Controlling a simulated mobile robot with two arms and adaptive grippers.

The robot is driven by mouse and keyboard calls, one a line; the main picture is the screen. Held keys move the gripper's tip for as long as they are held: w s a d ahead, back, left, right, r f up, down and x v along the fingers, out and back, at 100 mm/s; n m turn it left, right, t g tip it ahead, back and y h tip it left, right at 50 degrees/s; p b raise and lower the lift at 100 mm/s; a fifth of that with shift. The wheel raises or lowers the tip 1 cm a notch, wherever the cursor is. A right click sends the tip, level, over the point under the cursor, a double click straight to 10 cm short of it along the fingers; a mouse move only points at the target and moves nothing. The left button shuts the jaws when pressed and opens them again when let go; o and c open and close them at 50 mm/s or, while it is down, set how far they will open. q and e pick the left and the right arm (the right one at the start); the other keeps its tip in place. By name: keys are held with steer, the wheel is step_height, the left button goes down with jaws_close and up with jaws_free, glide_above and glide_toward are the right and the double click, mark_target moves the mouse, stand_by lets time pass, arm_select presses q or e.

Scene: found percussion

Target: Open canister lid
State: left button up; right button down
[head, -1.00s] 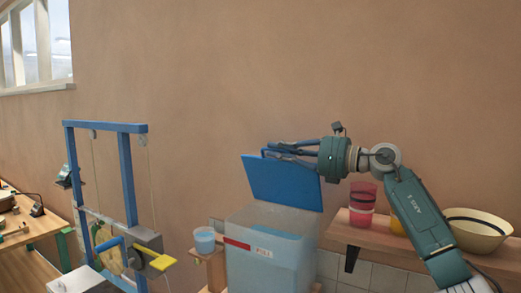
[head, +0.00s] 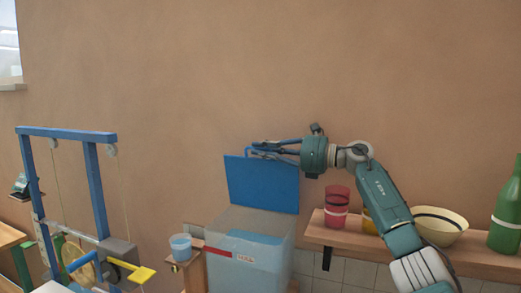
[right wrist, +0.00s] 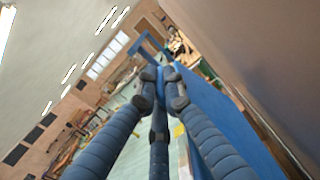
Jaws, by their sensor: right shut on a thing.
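The canister (head: 247,266) is a translucent pale blue box with a red and white label on its front, low in the middle of the head view. Its blue lid (head: 262,186) stands raised and nearly upright at the back of the canister's top, so the lid is open. My right gripper (head: 262,147) is at the lid's top edge, shut on the lid by its blue handle. In the right wrist view the fingers (right wrist: 160,78) close together beside the blue lid (right wrist: 228,120). My left gripper is not in view.
A wooden shelf (head: 340,240) at the right holds a red cup (head: 337,201), a cream bowl (head: 441,226) and a green bottle (head: 508,205). A light blue cup (head: 181,246) stands left of the canister. A blue frame (head: 95,190) with cords stands further left.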

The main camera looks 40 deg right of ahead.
steer(key=c, duration=1.9)
jaws_free()
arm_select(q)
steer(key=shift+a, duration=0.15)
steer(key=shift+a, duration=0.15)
arm_select(e)
steer(key=shift+d, duration=0.1)
steer(key=v, duration=1.2)
steer(key=shift+f, duration=0.15)
